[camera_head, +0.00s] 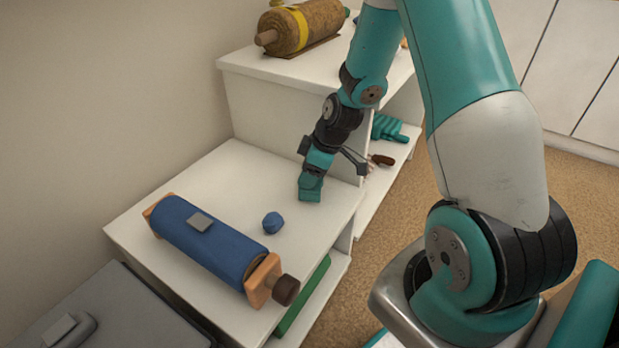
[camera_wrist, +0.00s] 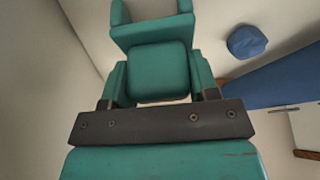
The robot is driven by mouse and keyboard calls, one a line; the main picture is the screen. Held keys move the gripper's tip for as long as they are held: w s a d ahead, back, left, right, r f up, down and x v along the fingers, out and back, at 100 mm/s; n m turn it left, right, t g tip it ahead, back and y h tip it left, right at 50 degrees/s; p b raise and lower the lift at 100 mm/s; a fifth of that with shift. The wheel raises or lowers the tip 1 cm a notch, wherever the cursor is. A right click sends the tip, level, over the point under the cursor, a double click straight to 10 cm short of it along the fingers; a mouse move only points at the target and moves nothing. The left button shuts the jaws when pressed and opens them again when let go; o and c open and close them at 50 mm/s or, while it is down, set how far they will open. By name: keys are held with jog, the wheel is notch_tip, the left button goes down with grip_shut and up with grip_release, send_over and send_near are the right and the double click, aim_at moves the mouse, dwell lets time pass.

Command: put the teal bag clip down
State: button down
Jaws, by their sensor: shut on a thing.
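The teal bag clip (camera_head: 310,190) is between the fingers of my gripper (camera_head: 318,168), just above or on the lower white shelf top (camera_head: 235,172). I cannot tell whether it touches the surface. In the wrist view the clip (camera_wrist: 157,72) fills the gap between the teal fingers, with the dark gripper bar below it. My gripper is shut on it and points down. Clip and fingers are nearly the same colour, so their edges are hard to separate.
A small blue ball-like thing (camera_head: 272,222) lies left of the clip. A blue roller (camera_head: 210,240) with wooden ends lies further left. The higher white step (camera_head: 290,65) bears a brown roll (camera_head: 305,28). Bare surface lies behind the ball and roller.

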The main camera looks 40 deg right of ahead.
jog(key=shift+f, duration=0.5)
jog(key=shift+r, duration=0.1)
jog(key=shift+c, duration=1.9)
grip_release()
